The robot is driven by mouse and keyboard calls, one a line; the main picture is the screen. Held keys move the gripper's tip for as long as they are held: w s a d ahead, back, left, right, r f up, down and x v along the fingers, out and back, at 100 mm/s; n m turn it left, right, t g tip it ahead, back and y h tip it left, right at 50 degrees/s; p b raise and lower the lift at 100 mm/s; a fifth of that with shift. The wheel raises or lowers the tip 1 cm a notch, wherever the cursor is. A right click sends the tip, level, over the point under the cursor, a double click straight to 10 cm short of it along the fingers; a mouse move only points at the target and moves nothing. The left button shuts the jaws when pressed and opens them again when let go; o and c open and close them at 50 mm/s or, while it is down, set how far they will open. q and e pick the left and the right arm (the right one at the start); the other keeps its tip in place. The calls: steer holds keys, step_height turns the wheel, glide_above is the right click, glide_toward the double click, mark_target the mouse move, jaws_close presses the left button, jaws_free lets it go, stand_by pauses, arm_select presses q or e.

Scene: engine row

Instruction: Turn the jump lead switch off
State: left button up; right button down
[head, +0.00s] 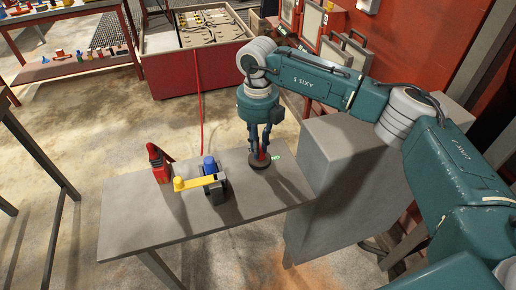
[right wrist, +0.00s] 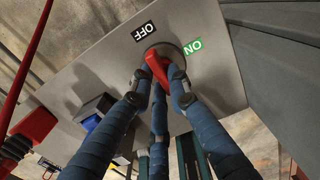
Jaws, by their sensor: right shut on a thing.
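The jump lead switch is a red handle (right wrist: 154,60) on a dark round base (head: 259,161), set on a grey table top. In the right wrist view a black OFF label (right wrist: 143,31) lies beside it at upper left. A green ON label (right wrist: 192,46) lies at its right, partly showing in the head view (head: 276,156). My right gripper (head: 262,149) points down over the switch, its blue fingers shut around the red handle. Which label the handle is set to, I cannot tell. My left gripper is not in view.
On the grey table (head: 130,215), left of the switch, stand a yellow-armed device with a blue knob (head: 209,164) and a red object (head: 159,166). A grey cabinet (head: 340,160) adjoins the right side. A red cable (head: 201,115) runs behind the table.

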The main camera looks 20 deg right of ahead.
steer(key=shift+r+n, duration=0.1)
steer(key=shift+n, duration=0.2)
steer(key=c, duration=1.7)
jaws_free()
steer(key=shift+o, duration=0.2)
step_height(320, 180, up, 12)
